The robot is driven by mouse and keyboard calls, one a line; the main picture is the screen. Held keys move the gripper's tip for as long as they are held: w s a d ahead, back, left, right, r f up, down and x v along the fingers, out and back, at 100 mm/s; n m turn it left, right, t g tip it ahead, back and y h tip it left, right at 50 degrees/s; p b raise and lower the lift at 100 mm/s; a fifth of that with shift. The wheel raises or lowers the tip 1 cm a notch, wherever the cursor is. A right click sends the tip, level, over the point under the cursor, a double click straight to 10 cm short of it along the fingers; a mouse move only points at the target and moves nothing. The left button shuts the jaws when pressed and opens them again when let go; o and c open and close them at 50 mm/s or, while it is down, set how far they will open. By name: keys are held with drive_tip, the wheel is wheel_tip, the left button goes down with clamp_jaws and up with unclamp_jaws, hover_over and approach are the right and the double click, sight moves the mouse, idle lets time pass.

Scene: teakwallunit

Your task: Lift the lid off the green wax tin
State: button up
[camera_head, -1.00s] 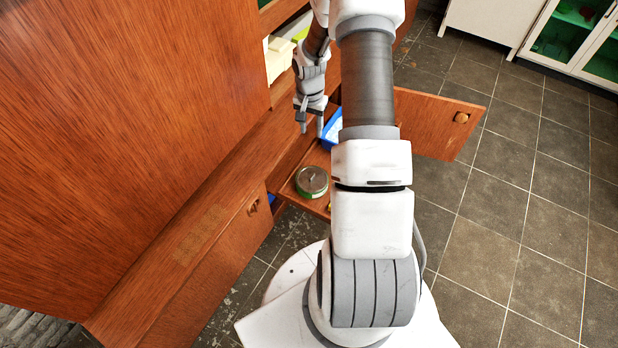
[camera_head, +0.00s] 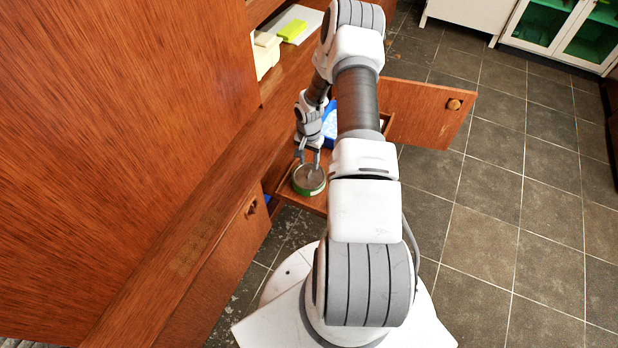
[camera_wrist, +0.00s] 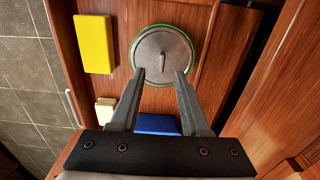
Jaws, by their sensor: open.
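The green wax tin (camera_head: 309,190) sits on a wooden pull-out shelf or drawer, with its grey round lid (camera_head: 308,177) on top. In the wrist view the lid (camera_wrist: 150,47) shows a raised bar handle (camera_wrist: 162,61) at its middle, and a green rim (camera_wrist: 137,35) shows around it. My gripper (camera_head: 309,160) is open and empty, over the tin's far side in the head view. In the wrist view its two fingertips (camera_wrist: 160,76) lie apart at the lid's near edge, short of the handle. I cannot tell how high the fingertips are above the lid.
A yellow block (camera_wrist: 94,44) lies left of the tin in the wrist view. A blue item (camera_wrist: 157,123) and a small cream item (camera_wrist: 106,112) are near the fingers. An open cabinet door (camera_head: 425,112) stands beyond my arm. The tiled floor (camera_head: 480,220) at right is clear.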

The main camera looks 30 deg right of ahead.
sight(308, 175)
drive_tip(key=f+b, duration=0.1)
drive_tip(key=f, duration=0.2)
drive_tip(key=f+b, duration=0.1)
drive_tip(key=f, duration=0.3)
drive_tip(key=shift+w+a, duration=0.1)
drive_tip(key=shift+a, duration=0.1)
drive_tip(key=shift+r, duration=0.1)
clamp_jaws()
